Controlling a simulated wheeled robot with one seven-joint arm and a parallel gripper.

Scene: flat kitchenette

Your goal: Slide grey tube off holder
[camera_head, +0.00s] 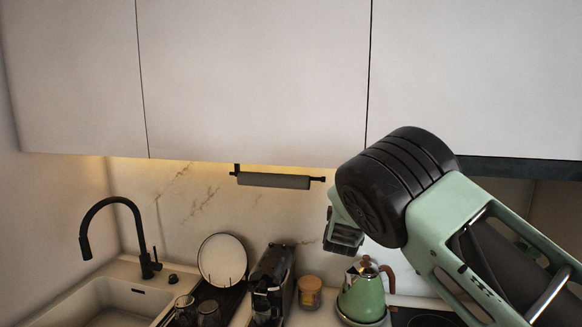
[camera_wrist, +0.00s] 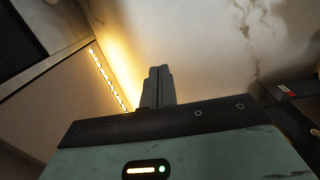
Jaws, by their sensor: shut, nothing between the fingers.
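The grey tube (camera_head: 275,181) hangs level on a black holder (camera_head: 318,179) under the wall cupboards, left of the middle in the head view. The holder's bracket shows at the tube's left end, and its bare rod end sticks out at the right. My gripper (camera_head: 343,240) is to the right of the tube and lower, apart from it, partly hidden by my own wrist. In the wrist view my gripper's fingers (camera_wrist: 159,85) are together with nothing between them. I cannot make out the tube in the wrist view.
White cupboards (camera_head: 255,75) hang above the tube, with a lit strip (camera_wrist: 107,77) beneath. Below stand a black coffee machine (camera_head: 270,283), a jar (camera_head: 310,292), a green kettle (camera_head: 363,292), a plate (camera_head: 222,260) and a black tap (camera_head: 110,205). The wall around the tube is clear.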

